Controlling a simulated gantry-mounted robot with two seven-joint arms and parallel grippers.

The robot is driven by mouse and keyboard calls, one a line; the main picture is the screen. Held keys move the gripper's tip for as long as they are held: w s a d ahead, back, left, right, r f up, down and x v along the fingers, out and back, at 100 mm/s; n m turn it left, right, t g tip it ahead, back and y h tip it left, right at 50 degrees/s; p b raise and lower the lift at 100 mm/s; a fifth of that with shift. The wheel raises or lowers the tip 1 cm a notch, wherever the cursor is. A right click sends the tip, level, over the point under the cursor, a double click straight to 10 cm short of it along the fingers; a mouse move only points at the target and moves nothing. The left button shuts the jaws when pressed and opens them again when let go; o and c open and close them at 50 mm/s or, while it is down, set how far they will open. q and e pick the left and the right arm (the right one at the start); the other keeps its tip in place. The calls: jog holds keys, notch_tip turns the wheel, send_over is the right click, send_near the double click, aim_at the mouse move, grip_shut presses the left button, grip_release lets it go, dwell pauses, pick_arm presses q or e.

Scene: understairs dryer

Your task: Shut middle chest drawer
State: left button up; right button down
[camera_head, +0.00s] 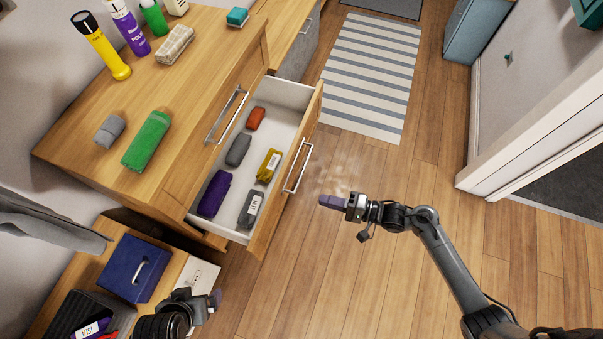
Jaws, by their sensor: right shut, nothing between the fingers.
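The wooden chest (170,75) has one drawer pulled out, below a closed drawer front with a bar handle (226,115). The open drawer (290,95) has a white inside and a wooden front with a metal handle (298,166). Several rolled cloth items lie in it, among them an orange, a yellow and a purple one. My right gripper (331,201) is shut and empty, to the right of the drawer front and apart from the handle. My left gripper (210,298) shows at the bottom left, below the chest; its jaws are unclear.
A blue box (134,268) and a dark tray (80,315) are on a lower wooden surface at bottom left. The wooden floor right of the drawer is clear, with a striped rug (370,70) beyond.

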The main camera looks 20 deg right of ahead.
jog(key=w+d+f+b, duration=0.5)
jog(key=f+b, duration=0.3)
jog(key=f, duration=0.1)
jog(key=n+t+b, duration=0.1)
jog(key=b, duration=0.7)
send_near(291, 159)
jog(key=b+x, duration=0.4)
jog(key=x, duration=0.1)
jog(key=shift+w+a, duration=0.1)
jog(key=shift+a, duration=0.3)
jog(key=shift+w+a+r, duration=0.15)
jog(key=shift+w+a, duration=0.15)
jog(key=shift+a, duration=0.15)
pick_arm(q)
notch_tip(291, 159, down, 23)
jog(key=shift+d, duration=0.15)
jog(key=shift+w, duration=0.1)
